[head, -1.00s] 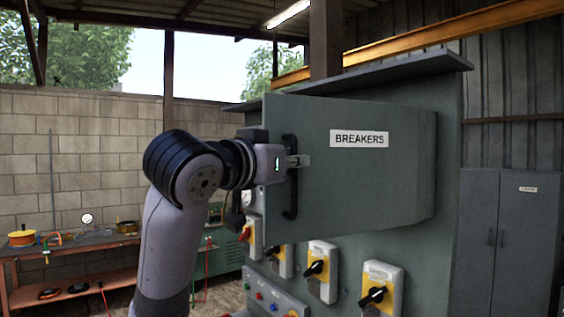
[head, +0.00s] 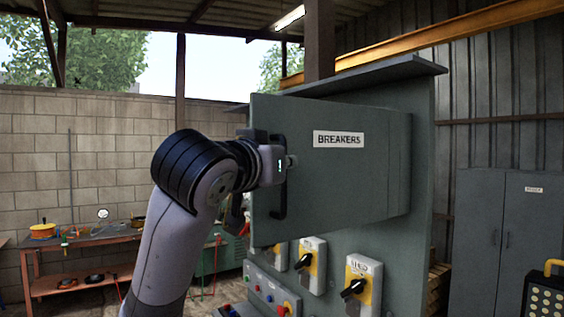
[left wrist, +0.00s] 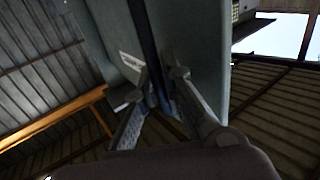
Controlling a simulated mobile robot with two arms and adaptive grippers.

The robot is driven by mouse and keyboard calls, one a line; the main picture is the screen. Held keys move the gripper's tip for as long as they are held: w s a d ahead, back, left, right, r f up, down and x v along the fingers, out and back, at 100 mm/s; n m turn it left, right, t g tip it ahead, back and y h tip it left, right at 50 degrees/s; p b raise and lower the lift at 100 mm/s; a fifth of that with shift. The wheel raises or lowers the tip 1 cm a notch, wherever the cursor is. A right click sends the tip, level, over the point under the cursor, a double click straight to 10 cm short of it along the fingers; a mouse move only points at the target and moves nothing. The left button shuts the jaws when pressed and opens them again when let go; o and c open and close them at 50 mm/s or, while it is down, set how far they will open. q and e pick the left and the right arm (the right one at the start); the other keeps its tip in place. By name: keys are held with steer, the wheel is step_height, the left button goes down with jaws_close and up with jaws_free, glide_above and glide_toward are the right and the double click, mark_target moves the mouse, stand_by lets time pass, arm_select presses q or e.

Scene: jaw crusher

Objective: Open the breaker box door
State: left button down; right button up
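The breaker box door (head: 350,175) is a grey-green plate with a white "BREAKERS" label on the grey panel. It stands at an angle to the panel, its left edge swung out and its right side at the box. A dark vertical handle (head: 280,205) is near its left edge. The inside of the box is hidden. My right gripper is out of view.
Yellow-and-grey rotary switches (head: 363,281) and a sloped button console (head: 268,292) are below the door. A workbench (head: 85,238) stands by the block wall at left. A grey cabinet (head: 507,240) is at right, with a yellow-handled object (head: 545,290) before it.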

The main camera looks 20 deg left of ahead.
arm_select(q)
steer(key=c, duration=2.1)
jaws_free()
steer(key=shift+r, duration=0.15)
steer(key=o, duration=0.3)
steer(key=shift+d, duration=0.2)
steer(key=shift+o, duration=0.6)
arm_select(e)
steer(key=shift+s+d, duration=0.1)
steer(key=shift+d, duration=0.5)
arm_select(q)
steer(key=shift+a, duration=0.1)
steer(key=shift+s, duration=0.15)
steer(key=s, duration=1.2)
steer(key=shift+a, duration=0.2)
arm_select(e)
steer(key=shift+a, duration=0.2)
arm_select(q)
steer(key=shift+w+d, duration=0.1)
steer(key=shift+w, duration=0.05)
